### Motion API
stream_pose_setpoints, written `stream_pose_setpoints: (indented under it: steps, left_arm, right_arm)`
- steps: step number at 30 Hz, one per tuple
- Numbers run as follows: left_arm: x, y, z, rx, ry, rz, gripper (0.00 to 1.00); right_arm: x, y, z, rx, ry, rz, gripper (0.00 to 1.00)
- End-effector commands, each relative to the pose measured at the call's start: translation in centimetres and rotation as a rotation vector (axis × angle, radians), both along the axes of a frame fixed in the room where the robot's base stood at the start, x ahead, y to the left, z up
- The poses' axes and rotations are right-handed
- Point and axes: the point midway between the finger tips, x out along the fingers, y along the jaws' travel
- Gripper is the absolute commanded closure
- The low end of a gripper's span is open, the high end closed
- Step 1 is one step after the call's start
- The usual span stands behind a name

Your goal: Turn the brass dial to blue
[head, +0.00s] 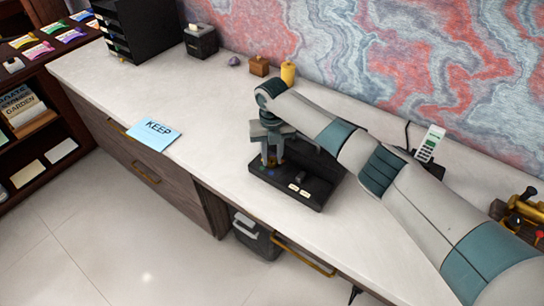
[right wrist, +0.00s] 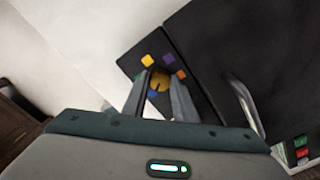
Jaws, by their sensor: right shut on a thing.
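The brass dial (right wrist: 160,80) sits on a black panel (right wrist: 130,62) in the right wrist view. My right gripper (right wrist: 159,92) is shut on the dial, one finger on each side. I cannot tell which mark the dial points to. In the head view my right gripper (head: 270,157) points down over the left part of the black device (head: 290,190) and mostly hides the dial. My left gripper is out of view.
A blue KEEP card (head: 153,134) lies left of the device. A wooden block (head: 259,66) and a yellow cylinder (head: 288,72) stand behind the arm. A card terminal (head: 430,144) stands to the right. The pale desk top (head: 205,105) is clear between card and device.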

Motion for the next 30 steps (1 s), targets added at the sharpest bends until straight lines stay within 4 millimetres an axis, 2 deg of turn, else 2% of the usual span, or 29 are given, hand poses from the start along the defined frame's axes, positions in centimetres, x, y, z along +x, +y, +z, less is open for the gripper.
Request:
stream_pose_setpoints:
  steps: [2, 3, 4, 5, 14, 20, 26, 30]
  left_arm:
    - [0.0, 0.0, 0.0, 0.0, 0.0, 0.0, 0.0]
    - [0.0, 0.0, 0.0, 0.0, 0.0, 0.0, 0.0]
    - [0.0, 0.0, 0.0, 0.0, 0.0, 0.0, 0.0]
    - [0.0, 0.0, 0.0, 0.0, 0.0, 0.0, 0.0]
    - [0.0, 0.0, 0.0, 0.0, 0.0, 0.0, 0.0]
    - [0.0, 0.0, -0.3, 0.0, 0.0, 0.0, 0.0]
    - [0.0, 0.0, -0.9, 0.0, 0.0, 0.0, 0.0]
    - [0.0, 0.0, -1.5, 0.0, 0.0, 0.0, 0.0]
  right_arm:
    - [0.3, 0.1, 0.4, 0.002, -0.008, 0.0, 0.97]
    - [0.3, 0.1, 0.4, 0.002, -0.008, 0.0, 0.65]
    - [0.3, 0.1, 0.4, 0.002, -0.007, 0.0, 0.58]
    - [0.2, 0.0, 0.3, 0.002, -0.007, 0.0, 0.56]
    - [0.1, 0.0, 0.2, 0.002, -0.003, -0.001, 0.56]
    - [0.1, 0.0, 0.9, 0.002, -0.003, -0.001, 0.56]
    - [0.2, 0.0, 3.3, 0.002, -0.006, -0.001, 0.56]
    - [0.2, 0.0, 5.8, 0.002, -0.007, 0.001, 0.56]
